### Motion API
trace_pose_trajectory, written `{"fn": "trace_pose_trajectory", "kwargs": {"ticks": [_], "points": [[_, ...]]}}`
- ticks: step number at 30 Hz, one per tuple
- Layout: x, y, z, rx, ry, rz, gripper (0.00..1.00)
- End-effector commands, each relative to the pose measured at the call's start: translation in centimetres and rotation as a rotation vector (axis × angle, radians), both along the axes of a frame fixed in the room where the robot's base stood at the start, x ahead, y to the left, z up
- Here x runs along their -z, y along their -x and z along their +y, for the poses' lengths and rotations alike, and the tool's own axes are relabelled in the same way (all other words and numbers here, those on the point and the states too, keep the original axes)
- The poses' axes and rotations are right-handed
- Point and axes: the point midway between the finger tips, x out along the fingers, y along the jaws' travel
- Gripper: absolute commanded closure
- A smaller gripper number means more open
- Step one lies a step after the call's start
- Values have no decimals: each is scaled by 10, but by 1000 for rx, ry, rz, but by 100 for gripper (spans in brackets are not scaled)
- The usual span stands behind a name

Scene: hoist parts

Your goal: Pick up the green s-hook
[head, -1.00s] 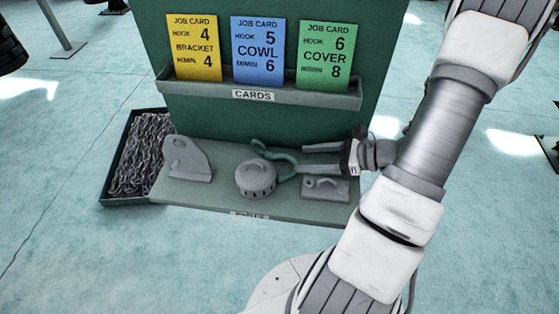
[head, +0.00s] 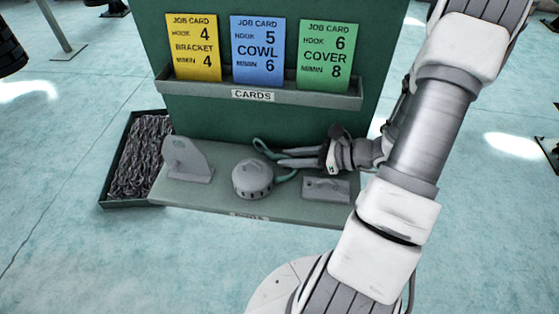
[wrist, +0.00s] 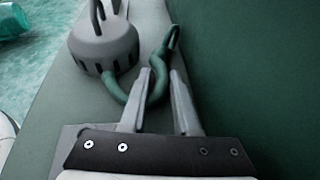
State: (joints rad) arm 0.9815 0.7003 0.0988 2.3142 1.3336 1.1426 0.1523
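The green s-hook (head: 264,148) lies on the grey shelf behind and beside the round grey cowl-like part. In the wrist view the s-hook (wrist: 157,83) curves between my two fingers, its far end rising past the fingertips. Its near bend runs toward the round part and passes partly behind my left finger. My gripper (head: 281,157) reaches in from the right, low over the shelf. In the wrist view my gripper (wrist: 160,75) is open around the hook, with a narrow gap at the right finger. Contact with the left finger cannot be told.
The round part (head: 253,180) stands close by the hook. The green panel (head: 215,115) rises behind. A chain tray (head: 128,201) stands left.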

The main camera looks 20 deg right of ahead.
Motion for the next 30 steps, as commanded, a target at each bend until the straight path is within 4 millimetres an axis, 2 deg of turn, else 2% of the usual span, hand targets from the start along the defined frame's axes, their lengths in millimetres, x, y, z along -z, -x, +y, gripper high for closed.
{"fn": "trace_pose_trajectory", "kwargs": {"ticks": [13, 17, 20, 30], "points": [[0, 0, -1, 1, 0, 1, 100], [-6, 3, -5, 4, 3, 0, 100], [-19, 10, -14, 6, 5, -1, 100], [-58, 62, -72, 8, 6, -1, 100]]}}
